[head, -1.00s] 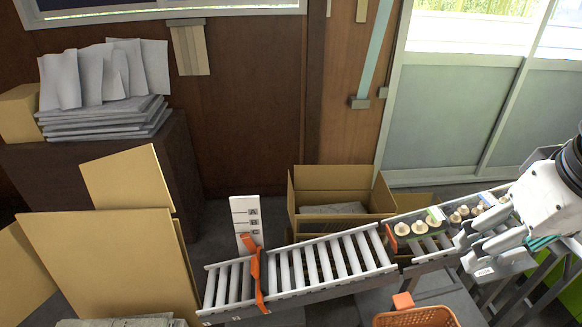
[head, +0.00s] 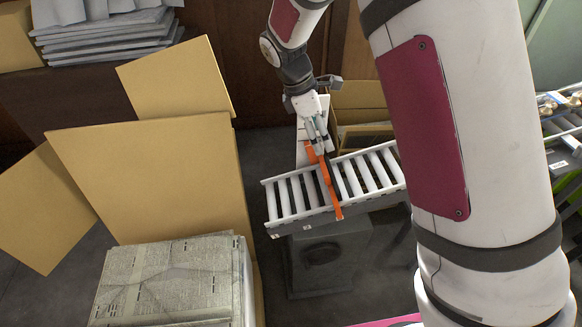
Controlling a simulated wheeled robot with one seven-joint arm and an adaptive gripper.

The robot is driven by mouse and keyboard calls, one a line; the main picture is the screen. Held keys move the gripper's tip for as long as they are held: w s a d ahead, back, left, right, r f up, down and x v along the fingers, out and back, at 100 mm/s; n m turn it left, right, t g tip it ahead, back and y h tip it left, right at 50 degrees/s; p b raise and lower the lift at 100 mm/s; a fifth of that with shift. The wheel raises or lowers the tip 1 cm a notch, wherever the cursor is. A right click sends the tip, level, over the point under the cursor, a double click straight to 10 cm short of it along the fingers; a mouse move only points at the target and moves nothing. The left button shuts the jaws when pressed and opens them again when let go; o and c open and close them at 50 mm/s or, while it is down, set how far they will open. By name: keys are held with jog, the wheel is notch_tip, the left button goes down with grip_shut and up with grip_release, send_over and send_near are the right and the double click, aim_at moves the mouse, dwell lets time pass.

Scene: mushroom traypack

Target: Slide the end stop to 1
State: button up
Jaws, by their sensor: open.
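The orange end stop (head: 332,190) lies across the white roller conveyor (head: 290,220), roughly mid-length of the visible part. The white scale board (head: 301,152) stands behind the conveyor and is mostly hidden by my gripper, so its marks cannot be read. My gripper (head: 321,148) is open and points down at the far, upper end of the end stop. Its fingers overlap the orange part in the head view. I cannot tell whether they touch it or stand on both sides of it.
A newspaper stack (head: 170,280) sits at the front left. An open cardboard box (head: 362,100) is behind the conveyor. My arm hides the conveyor's right part. Mushrooms (head: 560,101) lie at the far right.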

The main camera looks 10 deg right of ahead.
aim_at(325, 169)
jog(key=shift+n, duration=0.4)
jog(key=x, duration=0.5)
jog(key=a+b+x, duration=0.1)
jog(key=x, duration=0.4)
jog(key=a+f+b+x, duration=0.1)
jog(key=x, duration=0.3)
jog(key=shift+w+f, duration=0.3)
jog(key=shift+w, duration=0.1)
grip_shut()
jog(key=a+f+b, duration=0.1)
jog(key=a+f, duration=0.1)
jog(key=a, duration=0.8)
jog(key=a+f+b, duration=0.2)
jog(key=a+f, duration=0.1)
jog(key=a, duration=0.7)
jog(key=shift+s+f, duration=0.15)
jog(key=shift+f, duration=0.15)
